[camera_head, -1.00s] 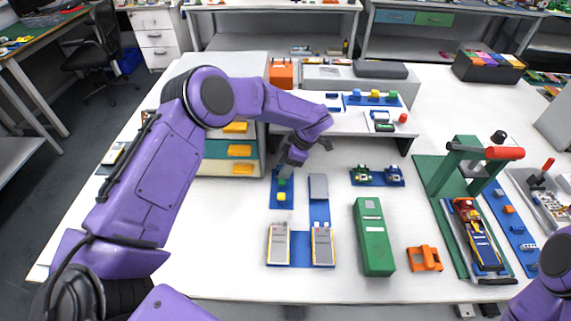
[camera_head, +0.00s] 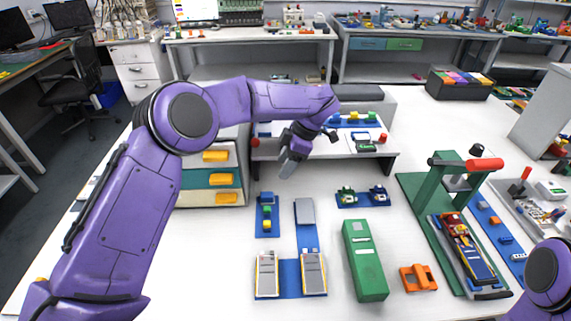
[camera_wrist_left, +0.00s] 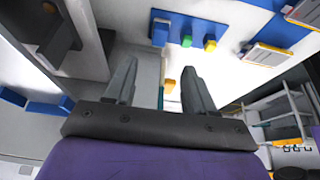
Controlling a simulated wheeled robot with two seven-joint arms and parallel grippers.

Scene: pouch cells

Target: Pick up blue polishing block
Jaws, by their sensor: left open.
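A blue block (camera_head: 267,198) stands at the far end of a small blue tray (camera_head: 262,234), in line with a green block (camera_head: 267,212) and a yellow block (camera_head: 267,225). In the left wrist view the blue block (camera_wrist_left: 160,32) is at the top centre, left of the green one (camera_wrist_left: 187,41). My left gripper (camera_head: 288,166) is open and empty, behind and a little right of the tray, apart from the blocks. Its fingers (camera_wrist_left: 160,82) point towards the tray side in the wrist view. My right gripper is out of view.
A raised shelf (camera_head: 325,150) holding another row of coloured blocks stands behind my gripper. A drawer unit (camera_head: 230,158) is to its left. Grey-topped pieces (camera_head: 313,272) and a green box (camera_head: 363,260) lie nearer.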

